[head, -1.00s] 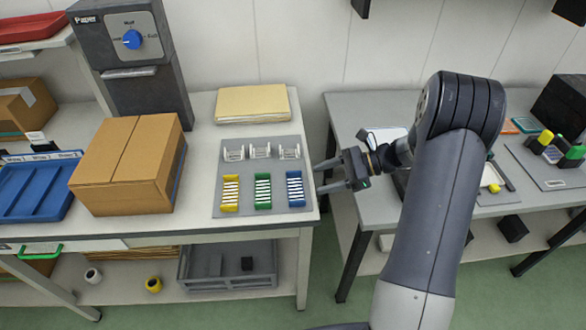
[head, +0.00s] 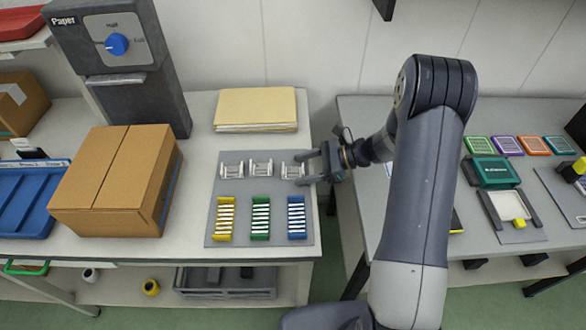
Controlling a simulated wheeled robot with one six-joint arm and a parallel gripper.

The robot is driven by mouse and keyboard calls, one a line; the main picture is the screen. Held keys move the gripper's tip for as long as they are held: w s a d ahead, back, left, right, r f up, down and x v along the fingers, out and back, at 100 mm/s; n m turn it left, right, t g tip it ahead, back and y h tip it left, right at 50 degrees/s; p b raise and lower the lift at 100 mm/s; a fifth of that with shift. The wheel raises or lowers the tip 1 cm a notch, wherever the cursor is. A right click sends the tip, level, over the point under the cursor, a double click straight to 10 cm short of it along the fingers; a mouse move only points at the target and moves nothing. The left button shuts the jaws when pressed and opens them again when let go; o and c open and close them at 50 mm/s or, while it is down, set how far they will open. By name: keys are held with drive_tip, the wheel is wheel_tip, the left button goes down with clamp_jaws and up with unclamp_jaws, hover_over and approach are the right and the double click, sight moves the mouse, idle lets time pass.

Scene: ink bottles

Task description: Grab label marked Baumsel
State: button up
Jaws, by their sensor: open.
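A grey tray (head: 235,241) on the left table holds yellow (head: 225,218), green (head: 260,218) and blue (head: 296,217) holders with white label-like strips. Behind them stand three pale clear holders: left (head: 232,170), middle (head: 262,168) and right (head: 291,171). Writing on the strips is too small to read, so I cannot tell which label is marked Baumsel. My gripper (head: 303,168) is open and points left at the tray's right edge, beside or over the right clear holder. I cannot tell whether it touches that holder.
A cardboard box (head: 115,180) stands left of the tray, and a stack of folders (head: 256,108) lies behind it. A grey paper machine (head: 118,60) stands at the back left. The right table (head: 420,215) holds several coloured pads and a dark green block (head: 490,172).

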drive_tip(key=shift+a+f, duration=0.1)
drive_tip(key=shift+a, duration=0.1)
drive_tip(key=shift+c, duration=0.5)
drive_tip(key=c, duration=0.9)
drive_tip(key=shift+c, duration=0.2)
